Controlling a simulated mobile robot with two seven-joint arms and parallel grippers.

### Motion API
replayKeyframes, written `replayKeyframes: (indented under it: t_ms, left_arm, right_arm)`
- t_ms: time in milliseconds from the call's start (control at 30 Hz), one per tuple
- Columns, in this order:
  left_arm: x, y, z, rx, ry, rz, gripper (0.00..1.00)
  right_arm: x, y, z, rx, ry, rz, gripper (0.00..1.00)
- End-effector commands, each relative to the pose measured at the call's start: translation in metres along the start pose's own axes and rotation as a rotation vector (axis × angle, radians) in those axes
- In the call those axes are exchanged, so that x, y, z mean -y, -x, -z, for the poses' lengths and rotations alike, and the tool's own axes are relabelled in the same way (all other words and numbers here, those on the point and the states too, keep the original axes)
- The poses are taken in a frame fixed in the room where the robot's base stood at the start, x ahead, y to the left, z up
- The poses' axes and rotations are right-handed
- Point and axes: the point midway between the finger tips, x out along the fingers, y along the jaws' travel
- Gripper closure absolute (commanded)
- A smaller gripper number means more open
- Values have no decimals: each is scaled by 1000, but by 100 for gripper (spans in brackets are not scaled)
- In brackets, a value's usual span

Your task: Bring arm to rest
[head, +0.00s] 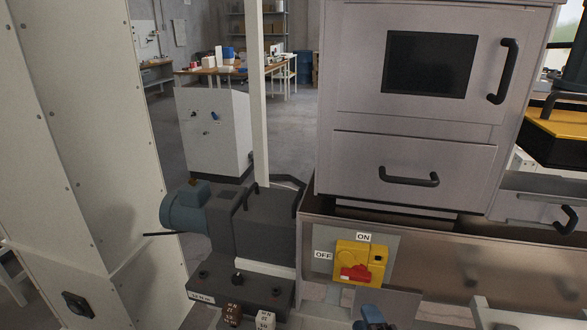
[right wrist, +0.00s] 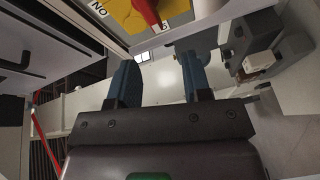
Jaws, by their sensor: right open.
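My right gripper (head: 373,317) shows at the bottom edge of the head view, just below the yellow switch box; only a small blue part of it is visible there. In the right wrist view its two blue fingers (right wrist: 160,75) stand apart with nothing between them. The yellow switch box (head: 361,262) has a red handle (head: 355,273) and ON and OFF labels. In the right wrist view the red handle (right wrist: 147,12) is at the top, beyond the fingertips and apart from them. My left gripper is not in view.
A grey motor unit (head: 250,222) with a blue end stands left of the switch panel. A grey cabinet (head: 412,145) with black handles and a dark screen rises behind the switch. A tall pale panel (head: 85,130) fills the left. Open floor (head: 286,130) lies further back.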

Motion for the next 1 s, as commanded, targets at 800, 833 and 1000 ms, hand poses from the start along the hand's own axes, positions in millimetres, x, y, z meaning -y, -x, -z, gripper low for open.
replayKeyframes:
  t_ms: [800, 833, 1000]
  left_arm:
    - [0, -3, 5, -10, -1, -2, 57]
    - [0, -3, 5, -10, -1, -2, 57]
    - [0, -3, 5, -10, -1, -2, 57]
  right_arm:
    - [100, 147, -116, 455, -1263, 245, 55]
    - [103, 152, -117, 466, -1263, 248, 55]
    - [111, 166, -120, 494, -1263, 260, 55]
